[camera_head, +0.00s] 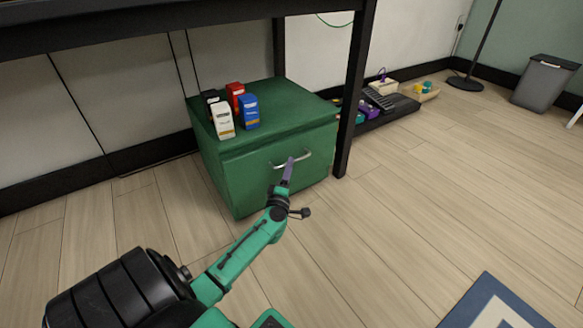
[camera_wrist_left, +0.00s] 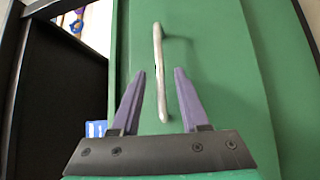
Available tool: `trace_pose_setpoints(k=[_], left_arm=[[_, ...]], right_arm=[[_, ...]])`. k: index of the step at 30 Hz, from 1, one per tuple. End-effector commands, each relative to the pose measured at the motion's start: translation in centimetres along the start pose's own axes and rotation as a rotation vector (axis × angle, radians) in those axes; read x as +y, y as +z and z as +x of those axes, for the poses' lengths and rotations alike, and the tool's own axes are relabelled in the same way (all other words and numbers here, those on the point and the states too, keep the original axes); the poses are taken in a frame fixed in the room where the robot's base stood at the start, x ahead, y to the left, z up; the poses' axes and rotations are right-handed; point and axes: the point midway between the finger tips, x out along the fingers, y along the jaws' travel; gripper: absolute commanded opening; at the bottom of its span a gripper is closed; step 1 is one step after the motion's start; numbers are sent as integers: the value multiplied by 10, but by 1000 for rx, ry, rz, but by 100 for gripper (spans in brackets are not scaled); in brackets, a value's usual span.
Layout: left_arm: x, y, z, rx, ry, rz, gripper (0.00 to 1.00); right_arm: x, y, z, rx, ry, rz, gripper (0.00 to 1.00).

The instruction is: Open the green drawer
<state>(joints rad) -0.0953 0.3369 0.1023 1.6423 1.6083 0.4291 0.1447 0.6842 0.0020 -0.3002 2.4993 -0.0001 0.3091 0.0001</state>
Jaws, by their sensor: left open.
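The green drawer (camera_head: 236,178) is the front of a low green cabinet on the floor, and it looks shut. Its pale metal handle (camera_head: 304,156) is a bar on the front; in the left wrist view the handle (camera_wrist_left: 158,70) runs upright in the picture. My left gripper (camera_head: 290,163) is at the handle. In the left wrist view its two purple fingers (camera_wrist_left: 162,75) are open, with the handle's lower end between them. I cannot tell whether a finger touches the bar. My right gripper is not in view.
Small white, red, blue and black boxes (camera_head: 223,120) stand on the cabinet top. A black table leg (camera_head: 353,95) rises close to the cabinet's right side. A low dark rack (camera_head: 388,108) with items lies behind it. The wooden floor before the drawer is clear.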

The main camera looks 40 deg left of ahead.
Motion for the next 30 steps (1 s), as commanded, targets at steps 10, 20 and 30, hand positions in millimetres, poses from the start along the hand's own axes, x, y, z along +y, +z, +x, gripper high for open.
trace_pose_setpoints(k=[10, 20, 30], left_arm=[[0, 0, 34, 0, -1, 1, 45], [0, 0, 33, 0, -1, 1, 0], [-1, 0, 33, 0, -1, 1, 0]], right_arm=[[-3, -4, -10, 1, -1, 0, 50], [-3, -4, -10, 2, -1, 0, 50], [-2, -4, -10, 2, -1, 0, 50]])
